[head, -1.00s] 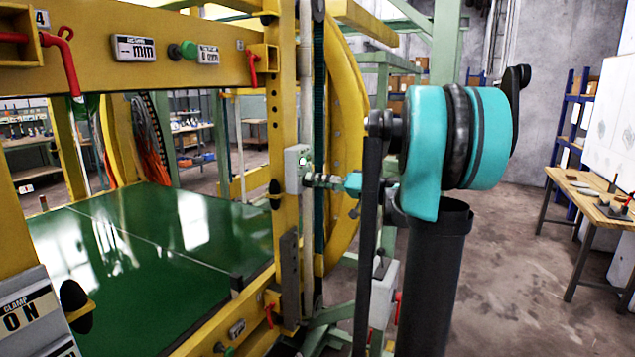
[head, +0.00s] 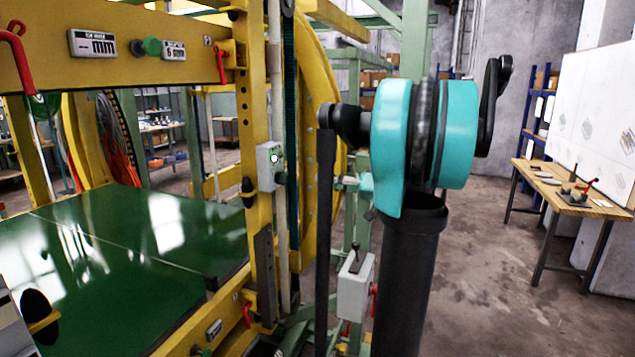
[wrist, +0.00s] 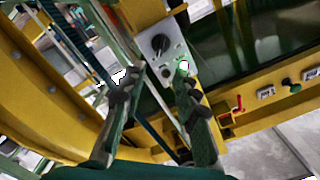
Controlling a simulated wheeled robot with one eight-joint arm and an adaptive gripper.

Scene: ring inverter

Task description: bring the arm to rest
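My arm's turquoise joint and dark links fill the middle right of the head view. My gripper is mostly hidden behind a dark link there, with a little turquoise showing to the right of the grey control box (head: 270,166). In the wrist view my gripper (wrist: 157,84) has its two fingers spread apart with nothing between them. The control box also shows in the wrist view (wrist: 152,67), beyond the fingertips, with a black dial and a small bright spot by the right finger. A gap shows between gripper and box in the head view.
The yellow ring inverter frame (head: 255,110) and its green table (head: 130,255) stand at the left, close to my arm. A grey switch box (head: 355,288) sits low beside my column. Open floor (head: 480,270) lies at the right, before a wooden workbench (head: 570,195).

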